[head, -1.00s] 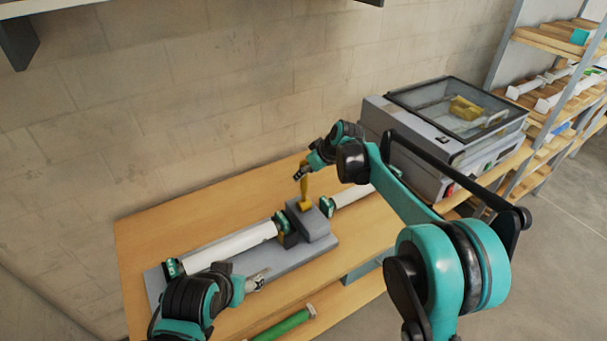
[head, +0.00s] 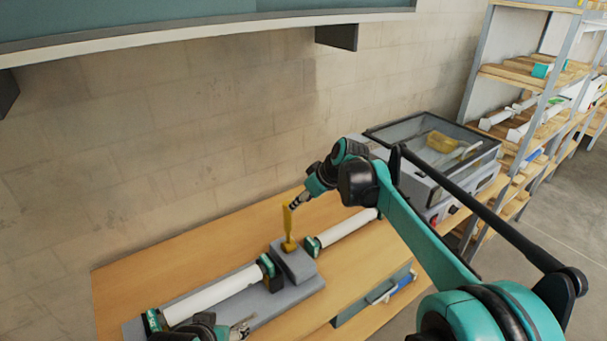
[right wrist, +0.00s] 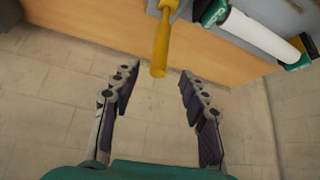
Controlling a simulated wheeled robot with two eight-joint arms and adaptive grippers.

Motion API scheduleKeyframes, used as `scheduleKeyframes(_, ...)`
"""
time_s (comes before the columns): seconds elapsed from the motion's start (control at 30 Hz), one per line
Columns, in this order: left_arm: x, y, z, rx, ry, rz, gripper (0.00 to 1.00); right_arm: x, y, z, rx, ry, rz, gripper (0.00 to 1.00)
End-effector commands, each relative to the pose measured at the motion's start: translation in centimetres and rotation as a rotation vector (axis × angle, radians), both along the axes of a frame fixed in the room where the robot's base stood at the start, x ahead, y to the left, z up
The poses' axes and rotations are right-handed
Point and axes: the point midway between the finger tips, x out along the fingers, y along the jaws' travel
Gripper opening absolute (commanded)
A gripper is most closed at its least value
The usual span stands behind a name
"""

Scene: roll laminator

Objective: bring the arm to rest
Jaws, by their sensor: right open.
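My right gripper (head: 297,201) is open beside the upper end of a yellow tool (head: 289,222). The tool stands upright on a grey block (head: 298,268) on the workbench. In the right wrist view, the open, empty right gripper (right wrist: 150,90) has its fingers spread, and the yellow tool (right wrist: 161,45) lies just past the fingertips, apart from them. My left gripper (head: 243,327) is low in the head view, near the grey base plate; its jaw opening is too small to judge.
White rolls with green ends lie left (head: 212,294) and right (head: 345,230) of the block. A laminator-like machine (head: 432,150) with a clear lid stands at the right. Shelves (head: 535,75) stand beyond it. A cabinet (head: 335,36) overhangs the wall. The bench's back left is clear.

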Motion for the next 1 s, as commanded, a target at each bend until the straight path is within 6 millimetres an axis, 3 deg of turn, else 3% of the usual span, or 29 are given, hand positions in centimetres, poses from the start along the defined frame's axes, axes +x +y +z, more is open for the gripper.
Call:
scheduleKeyframes(0.13, 0.0, 0.0, -0.5, 0.0, 0.0, 0.0, 0.65, -0.9, -0.7, -0.1, -0.002, 0.003, -0.024, 0.44)
scheduleKeyframes(0.23, 0.0, 0.0, -1.5, 0.0, 0.0, 0.0, 0.65, -3.2, -2.5, -0.6, -0.008, 0.008, -0.083, 0.44)
scheduleKeyframes(0.47, 0.0, 0.0, -5.0, 0.0, 0.0, 0.0, 0.65, -12.7, -8.8, -3.8, -0.02, 0.022, -0.319, 0.44)
scheduleKeyframes(0.57, 0.0, 0.0, -6.5, 0.0, 0.0, 0.0, 0.65, -17.1, -11.4, -6.1, -0.021, 0.022, -0.427, 0.44)
scheduleKeyframes(0.8, 0.0, 0.0, -9.7, 0.0, 0.0, 0.0, 0.65, -27.0, -16.6, -13.9, -0.013, 0.007, -0.668, 0.44)
scheduleKeyframes(1.0, 0.0, 0.0, -11.1, 0.0, 0.0, 0.0, 0.65, -31.7, -18.8, -19.0, 0.0, -0.01, -0.792, 0.44)
